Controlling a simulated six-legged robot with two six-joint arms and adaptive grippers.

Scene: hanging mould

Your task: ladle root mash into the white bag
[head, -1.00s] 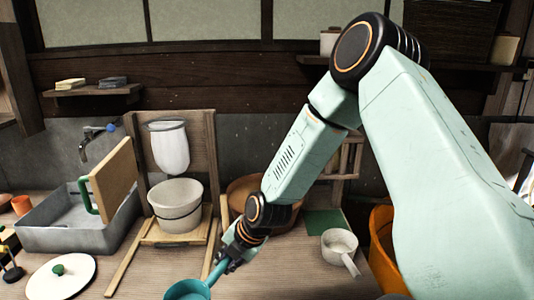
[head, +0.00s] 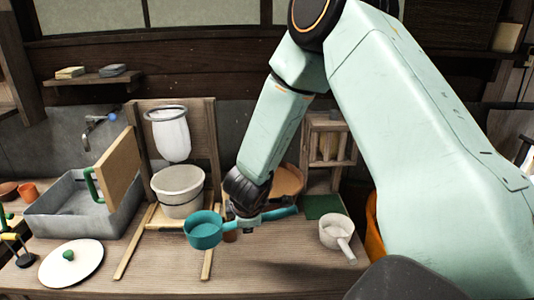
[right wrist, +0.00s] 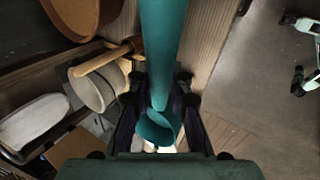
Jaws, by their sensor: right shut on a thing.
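The white bag (head: 172,140) hangs open-topped from a ring on a wooden stand (head: 204,140). A pale bucket (head: 178,188) stands below it. My right gripper (head: 243,220) is shut on the handle of a teal ladle (head: 203,236). The ladle's cup is to the left of the gripper, in front of and below the bucket, apart from the bag. The right wrist view shows the teal handle (right wrist: 162,45) between the fingers. I cannot make out any root mash; the ladle looks empty inside.
A brown bowl (head: 289,180) is partly hidden behind my right arm. A white pan (head: 336,232) and a green mat (head: 322,206) lie right. A lid (head: 70,266), sink (head: 60,217) and leaning board (head: 118,170) are left.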

